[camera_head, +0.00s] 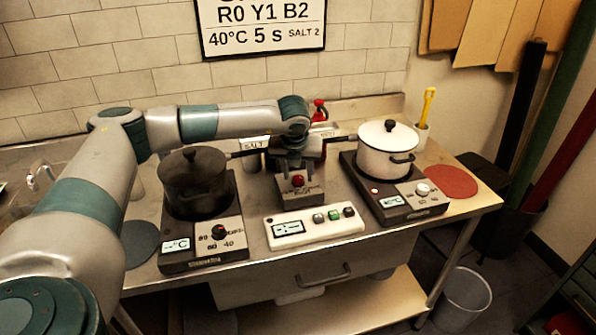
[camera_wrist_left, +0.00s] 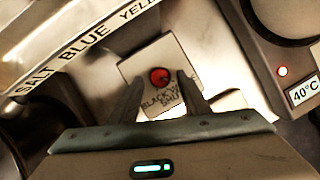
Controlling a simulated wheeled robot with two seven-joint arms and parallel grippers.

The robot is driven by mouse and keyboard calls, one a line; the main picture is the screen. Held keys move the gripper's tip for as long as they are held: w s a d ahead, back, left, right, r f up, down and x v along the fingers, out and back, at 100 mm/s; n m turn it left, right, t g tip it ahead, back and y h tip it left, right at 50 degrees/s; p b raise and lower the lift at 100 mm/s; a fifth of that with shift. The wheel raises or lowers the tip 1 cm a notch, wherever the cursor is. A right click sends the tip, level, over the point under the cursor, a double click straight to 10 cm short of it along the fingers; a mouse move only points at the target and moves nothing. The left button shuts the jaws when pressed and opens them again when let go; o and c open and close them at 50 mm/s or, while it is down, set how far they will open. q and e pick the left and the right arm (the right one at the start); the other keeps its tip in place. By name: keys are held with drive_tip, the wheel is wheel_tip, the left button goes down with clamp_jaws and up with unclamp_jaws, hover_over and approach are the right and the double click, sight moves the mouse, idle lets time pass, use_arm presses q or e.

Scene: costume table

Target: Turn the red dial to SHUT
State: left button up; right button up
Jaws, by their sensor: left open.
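The red dial (camera_head: 298,180) is a small round knob on a grey box (camera_head: 301,193) at the middle of the steel table, between the two hotplates. In the left wrist view the dial (camera_wrist_left: 160,76) sits on the box's light face, with small dark lettering below it that is only partly legible. My left gripper (camera_head: 296,166) is just behind and above the box. In the left wrist view its two fingers (camera_wrist_left: 161,82) are apart, one to each side of the dial; I cannot tell whether they touch it. My right gripper is not in view.
A dark pot (camera_head: 194,176) on the left hotplate (camera_head: 190,262) and a white pot (camera_head: 386,158) on the right hotplate (camera_head: 418,212) flank the box. A white control panel (camera_head: 345,225) lies in front. A labelled rack (camera_wrist_left: 70,48) stands behind.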

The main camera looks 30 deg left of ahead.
use_arm(q)
drive_tip(key=shift+w+a+f, duration=0.1)
drive_tip(key=shift+w+f, duration=0.05)
drive_tip(key=shift+f, duration=0.3)
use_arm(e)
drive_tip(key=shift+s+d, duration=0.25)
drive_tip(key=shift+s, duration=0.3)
use_arm(q)
drive_tip(key=c, duration=1)
drive_tip(key=shift+c, duration=0.2)
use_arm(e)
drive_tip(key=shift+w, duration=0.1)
